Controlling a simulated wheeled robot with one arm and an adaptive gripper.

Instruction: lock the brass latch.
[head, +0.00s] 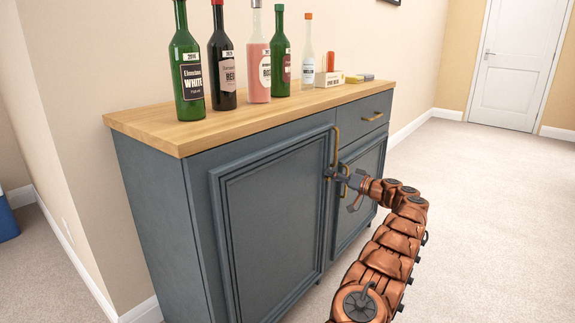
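The blue-grey cabinet (270,215) has two shut-looking doors below a wooden top. A brass pull (336,147) stands upright at the upper edge of the large left door. A second brass piece (346,179) shows lower, by the right door (362,195), partly behind my gripper. I cannot tell whether this piece is the latch or a door pull; no separate latch is clear. My gripper (341,188) is at the seam between the doors, just below the upright pull. Its dark fingers are spread apart, one toward the left door and one lower. Contact with the brass cannot be told.
Several bottles (258,62) stand on the wooden top (160,127), with a small box (330,79) at the right. A drawer with a brass handle (372,117) is above the right door. The carpet (480,210) to the right is clear.

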